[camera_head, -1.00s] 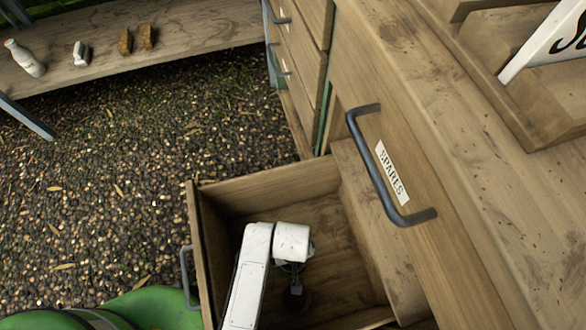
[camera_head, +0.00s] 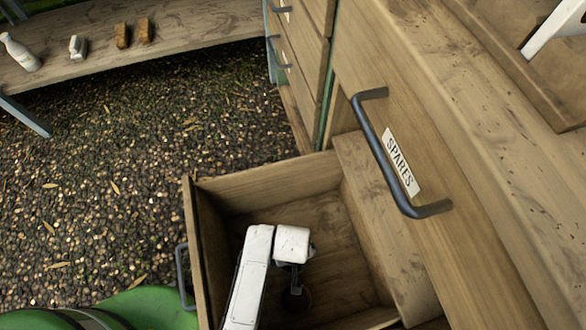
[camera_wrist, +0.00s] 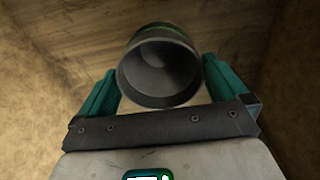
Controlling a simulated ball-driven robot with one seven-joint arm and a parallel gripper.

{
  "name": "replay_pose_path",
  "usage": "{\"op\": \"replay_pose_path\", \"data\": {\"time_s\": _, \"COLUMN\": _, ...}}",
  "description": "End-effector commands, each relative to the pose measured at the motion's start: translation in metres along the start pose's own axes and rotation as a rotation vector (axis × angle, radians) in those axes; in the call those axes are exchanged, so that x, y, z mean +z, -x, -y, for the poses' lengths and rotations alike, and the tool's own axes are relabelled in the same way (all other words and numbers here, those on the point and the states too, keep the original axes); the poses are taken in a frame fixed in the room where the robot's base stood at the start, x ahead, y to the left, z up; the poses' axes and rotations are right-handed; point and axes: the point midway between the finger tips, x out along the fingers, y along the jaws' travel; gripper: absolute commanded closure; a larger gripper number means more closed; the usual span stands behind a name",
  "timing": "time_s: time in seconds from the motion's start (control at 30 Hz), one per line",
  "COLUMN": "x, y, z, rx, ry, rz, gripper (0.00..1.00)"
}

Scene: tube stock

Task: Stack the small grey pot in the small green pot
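A small pot with a dark grey inside (camera_wrist: 160,70) shows in the wrist view, its round mouth facing the camera. A dark green edge shows along its far side; I cannot tell whether that is a second pot around or beyond it. My gripper (camera_wrist: 160,68) has its two teal fingers on either side of the pot, with narrow gaps beside the rim. In the head view my gripper points down into the open drawer (camera_head: 270,190), and a dark round pot (camera_head: 297,302) shows below it, partly hidden.
The drawer's wooden walls stand close around my arm. A closed drawer front labelled SPARES, with a dark handle (camera_head: 388,160), is above right. A low shelf (camera_head: 190,38) at the back left holds a white bottle (camera_head: 20,52) and small blocks. The gravel ground is clear.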

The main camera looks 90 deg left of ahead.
Motion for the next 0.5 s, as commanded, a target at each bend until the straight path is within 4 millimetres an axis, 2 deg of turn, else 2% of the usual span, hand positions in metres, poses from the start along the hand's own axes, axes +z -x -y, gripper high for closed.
{"op": "replay_pose_path", "data": {"time_s": 0.27, "x": 0.0, "y": 0.005, "z": 0.0, "rx": 0.0, "ry": 0.0, "rz": 0.0, "gripper": 0.0}}
{"op": "replay_pose_path", "data": {"time_s": 0.37, "x": 0.0, "y": 0.017, "z": 0.0, "rx": 0.001, "ry": 0.0, "rz": -0.001, "gripper": 0.0}}
{"op": "replay_pose_path", "data": {"time_s": 0.5, "x": 0.0, "y": 0.044, "z": -0.001, "rx": 0.001, "ry": -0.001, "rz": -0.002, "gripper": 0.0}}
